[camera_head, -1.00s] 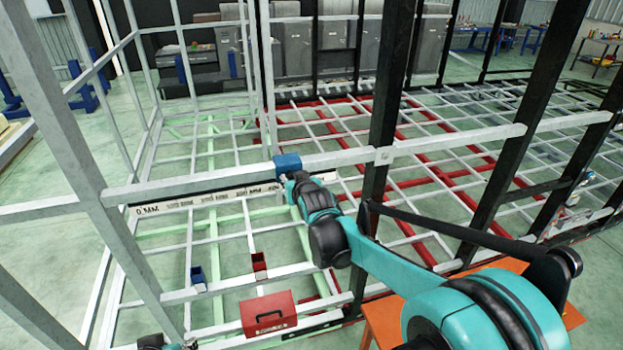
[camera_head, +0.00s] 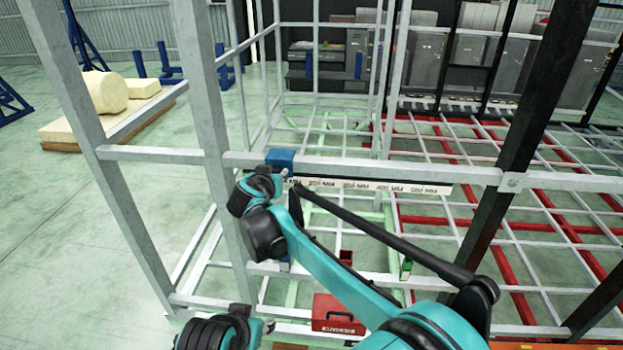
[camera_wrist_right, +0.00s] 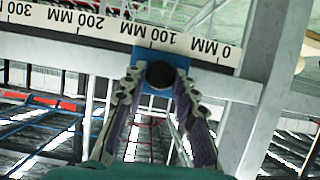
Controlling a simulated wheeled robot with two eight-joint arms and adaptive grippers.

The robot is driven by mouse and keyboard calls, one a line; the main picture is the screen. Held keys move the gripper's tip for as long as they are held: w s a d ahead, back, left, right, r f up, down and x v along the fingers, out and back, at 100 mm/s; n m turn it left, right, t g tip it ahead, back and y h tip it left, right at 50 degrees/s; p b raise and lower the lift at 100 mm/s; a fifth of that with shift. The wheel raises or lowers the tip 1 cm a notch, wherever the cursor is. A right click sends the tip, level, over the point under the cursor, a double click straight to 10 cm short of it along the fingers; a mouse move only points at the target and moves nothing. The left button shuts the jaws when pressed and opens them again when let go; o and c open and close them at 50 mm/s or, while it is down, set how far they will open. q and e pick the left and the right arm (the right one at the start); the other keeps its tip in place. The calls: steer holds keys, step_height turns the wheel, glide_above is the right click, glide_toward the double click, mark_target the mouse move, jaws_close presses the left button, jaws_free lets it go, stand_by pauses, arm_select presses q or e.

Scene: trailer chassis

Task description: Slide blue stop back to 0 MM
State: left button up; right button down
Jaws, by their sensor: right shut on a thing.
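The blue stop (camera_head: 280,158) sits on a grey horizontal rail (camera_head: 400,172) with a white millimetre scale (camera_head: 370,186) below it. In the right wrist view the blue stop (camera_wrist_right: 178,66) is beside the 100 MM mark, short of the 0 MM mark (camera_wrist_right: 222,52). My right gripper (camera_head: 268,178) is at the stop, its fingers (camera_wrist_right: 158,80) shut on the stop's round black knob (camera_wrist_right: 160,74). It hides the low end of the scale in the head view. My left gripper (camera_head: 268,326) is low at the bottom; its jaw state is unclear.
A grey upright post (camera_head: 210,110) stands just left of the stop. A red toolbox (camera_head: 338,314) sits on the lower frame, with a small red bin (camera_head: 346,257) behind it. Open green floor (camera_head: 100,230) lies to the left.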

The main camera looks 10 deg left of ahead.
steer(key=a, duration=0.8)
steer(key=shift+s+a, duration=0.15)
steer(key=shift+a, duration=0.1)
steer(key=c, duration=1.2)
jaws_free()
steer(key=shift+a, duration=0.25)
steer(key=shift+s+d, duration=0.1)
steer(key=v, duration=1.2)
